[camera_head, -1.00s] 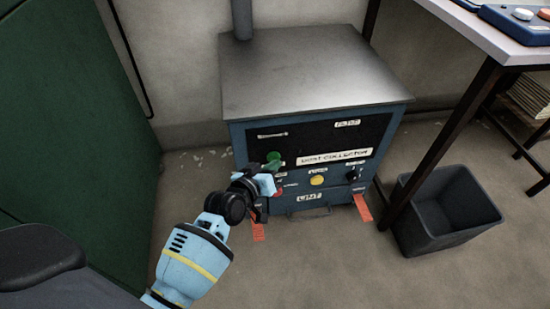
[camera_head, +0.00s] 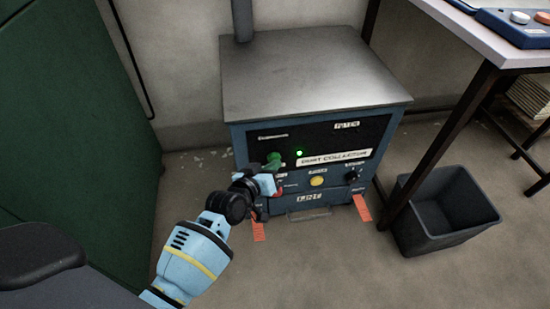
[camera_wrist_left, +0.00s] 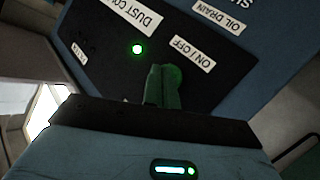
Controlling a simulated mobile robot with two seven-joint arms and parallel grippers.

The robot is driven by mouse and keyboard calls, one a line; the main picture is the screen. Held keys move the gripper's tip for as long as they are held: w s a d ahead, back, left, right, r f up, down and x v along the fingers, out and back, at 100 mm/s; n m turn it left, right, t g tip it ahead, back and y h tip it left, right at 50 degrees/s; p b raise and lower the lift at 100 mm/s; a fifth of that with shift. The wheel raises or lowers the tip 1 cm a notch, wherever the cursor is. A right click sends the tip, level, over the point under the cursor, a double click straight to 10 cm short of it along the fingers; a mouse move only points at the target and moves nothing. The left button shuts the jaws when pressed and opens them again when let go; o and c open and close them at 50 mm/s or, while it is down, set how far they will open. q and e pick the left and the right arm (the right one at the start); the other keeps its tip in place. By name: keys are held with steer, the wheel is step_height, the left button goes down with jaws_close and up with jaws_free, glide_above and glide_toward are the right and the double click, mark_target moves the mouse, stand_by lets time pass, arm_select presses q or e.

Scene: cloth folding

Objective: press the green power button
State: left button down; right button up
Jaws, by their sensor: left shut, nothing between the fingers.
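The green power button (camera_head: 274,156) is on the upper left of the dust collector's dark front panel. A small green lamp (camera_head: 299,153) right of the button is lit, also in the wrist view (camera_wrist_left: 137,49). My right gripper is out of view.
The dust collector (camera_head: 312,75) stands against the wall. A yellow button (camera_head: 317,181) and a black knob (camera_head: 351,174) are on its front. A dark bin (camera_head: 442,212) and a table (camera_head: 490,40) stand at the right, a green panel (camera_head: 75,130) at the left.

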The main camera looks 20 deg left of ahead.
arm_select(q)
steer(key=s+d+p, duration=0.3)
steer(key=s, duration=0.2)
steer(key=shift+d, duration=0.2)
stand_by(0.7)
steer(key=shift+f, duration=0.1)
